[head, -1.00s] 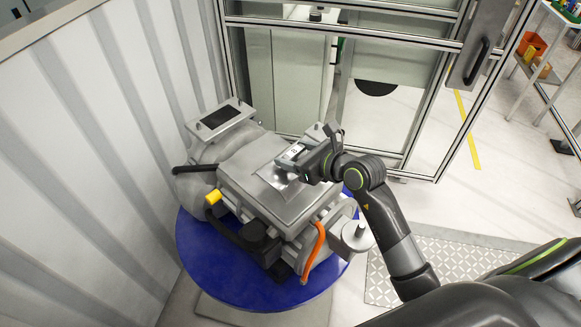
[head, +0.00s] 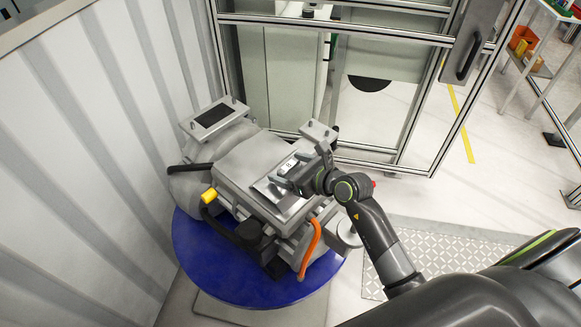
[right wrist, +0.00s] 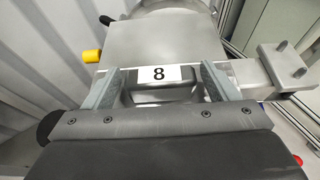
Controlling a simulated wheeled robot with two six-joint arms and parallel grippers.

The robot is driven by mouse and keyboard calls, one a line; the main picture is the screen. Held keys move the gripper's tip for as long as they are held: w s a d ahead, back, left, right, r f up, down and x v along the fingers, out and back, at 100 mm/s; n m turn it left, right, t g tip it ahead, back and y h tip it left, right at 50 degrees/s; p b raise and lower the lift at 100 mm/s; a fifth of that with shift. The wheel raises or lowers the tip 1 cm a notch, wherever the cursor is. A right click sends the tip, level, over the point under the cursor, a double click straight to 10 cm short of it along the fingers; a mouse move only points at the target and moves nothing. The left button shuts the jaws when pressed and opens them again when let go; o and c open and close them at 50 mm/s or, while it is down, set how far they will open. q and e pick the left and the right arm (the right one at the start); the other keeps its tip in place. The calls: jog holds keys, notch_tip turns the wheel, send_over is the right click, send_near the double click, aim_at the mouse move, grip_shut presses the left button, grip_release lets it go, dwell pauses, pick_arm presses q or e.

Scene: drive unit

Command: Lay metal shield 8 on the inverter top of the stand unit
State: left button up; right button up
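Metal shield 8 (head: 274,191) is a thin shiny plate with a block on it labelled "8". It lies on the right front part of the flat grey inverter top (head: 243,167) of the stand unit and looks flat on it. In the right wrist view, the shield's block (right wrist: 158,92) with its white label sits between the two fingers of my right gripper (right wrist: 158,70). The fingers stand apart on either side of the block, with narrow gaps showing. My right gripper (head: 296,172) hides part of the shield in the head view. My left gripper is not in view.
The unit stands on a round blue table (head: 215,270). A yellow cap (head: 209,195), black hoses and an orange cable (head: 311,248) are at its front. A ribbed white wall (head: 90,150) is close on the left; a framed glass partition (head: 375,100) stands behind.

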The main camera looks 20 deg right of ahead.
jog(key=shift+o, duration=0.3)
jog(key=shift+r, duration=0.1)
jog(key=b+v, duration=0.1)
jog(key=v, duration=1.1)
jog(key=shift+r, duration=0.1)
